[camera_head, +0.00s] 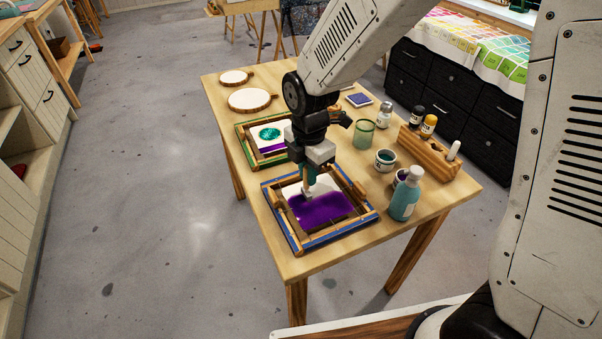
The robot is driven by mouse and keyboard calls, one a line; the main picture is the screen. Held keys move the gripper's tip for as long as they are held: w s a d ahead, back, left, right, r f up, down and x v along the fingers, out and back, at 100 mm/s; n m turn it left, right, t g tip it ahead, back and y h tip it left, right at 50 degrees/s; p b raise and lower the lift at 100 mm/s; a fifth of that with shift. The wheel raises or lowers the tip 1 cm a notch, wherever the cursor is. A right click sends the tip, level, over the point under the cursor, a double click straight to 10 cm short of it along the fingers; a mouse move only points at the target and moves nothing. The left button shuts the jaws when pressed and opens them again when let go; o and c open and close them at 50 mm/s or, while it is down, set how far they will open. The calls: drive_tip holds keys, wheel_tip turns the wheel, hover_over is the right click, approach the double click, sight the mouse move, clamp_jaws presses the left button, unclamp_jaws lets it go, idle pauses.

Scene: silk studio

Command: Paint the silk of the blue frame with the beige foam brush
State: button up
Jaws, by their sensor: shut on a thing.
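The blue frame (367,222) lies near the front edge of the wooden table. Its silk (323,207) is purple over the lower part and white over the upper part. My gripper (311,176) is above this silk, pointing down, shut on the beige foam brush (308,194). The brush hangs below the fingers, with its head at or just above the border of the purple area. I cannot tell whether it touches the silk. Most of the brush handle is hidden by the gripper.
A green frame (241,128) with teal and purple paint on its silk lies behind left. To the right stand a teal bottle (404,199), a paint cup (385,160), a green glass (363,133) and a wooden holder (437,160). Two round wooden boards (250,99) lie at the back left.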

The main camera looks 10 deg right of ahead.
drive_tip(key=shift+w+d, duration=0.35)
drive_tip(key=shift+d, duration=0.75)
drive_tip(key=shift+w+d, duration=0.3)
drive_tip(key=shift+d, duration=0.85)
drive_tip(key=shift+w+d, duration=0.35)
drive_tip(key=shift+d, duration=0.75)
drive_tip(key=shift+w+a, duration=0.3)
drive_tip(key=shift+w, duration=0.55)
drive_tip(key=shift+w+a, duration=0.3)
drive_tip(key=shift+w, duration=0.55)
drive_tip(key=shift+s+a, duration=0.5)
drive_tip(key=shift+a, duration=1.1)
drive_tip(key=shift+s+a, duration=0.55)
drive_tip(key=shift+a, duration=1.1)
drive_tip(key=shift+s+a, duration=0.5)
drive_tip(key=shift+a, duration=1.1)
drive_tip(key=shift+r, duration=2.8)
